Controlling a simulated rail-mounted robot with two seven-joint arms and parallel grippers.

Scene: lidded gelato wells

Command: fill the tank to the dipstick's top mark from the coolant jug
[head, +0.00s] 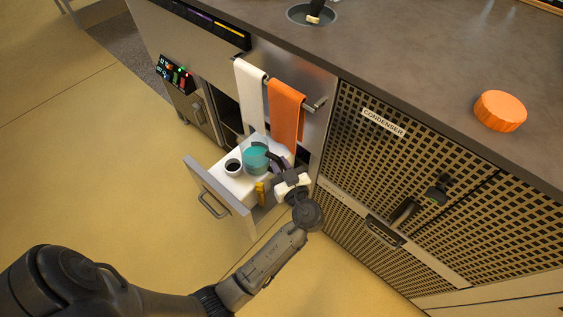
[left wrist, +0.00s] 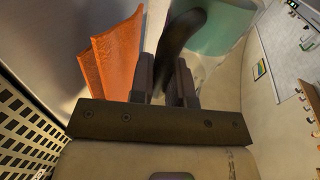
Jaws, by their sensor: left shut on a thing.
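The coolant jug (head: 256,160) is clear with teal liquid inside and a dark curved handle (head: 273,157). It is at the open drawer, over or on the white tank (head: 233,185); I cannot tell if it touches. My left gripper (head: 282,167) is shut on the jug's handle. In the left wrist view the dark handle (left wrist: 182,38) runs between the fingers, with the teal jug (left wrist: 218,28) behind it. The tank's round filler neck (head: 233,166), dark inside, is just left of the jug. A yellow piece (head: 260,191), possibly the dipstick, stands near the drawer's front right. Its marks and the tank's level are unreadable.
The drawer (head: 215,184) is pulled out below a rail with a white towel (head: 251,95) and an orange towel (head: 286,110). A condenser grille (head: 385,170) with protruding dark handles is at right. An orange cap (head: 500,111) lies on the counter (head: 430,60). The floor at left is clear.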

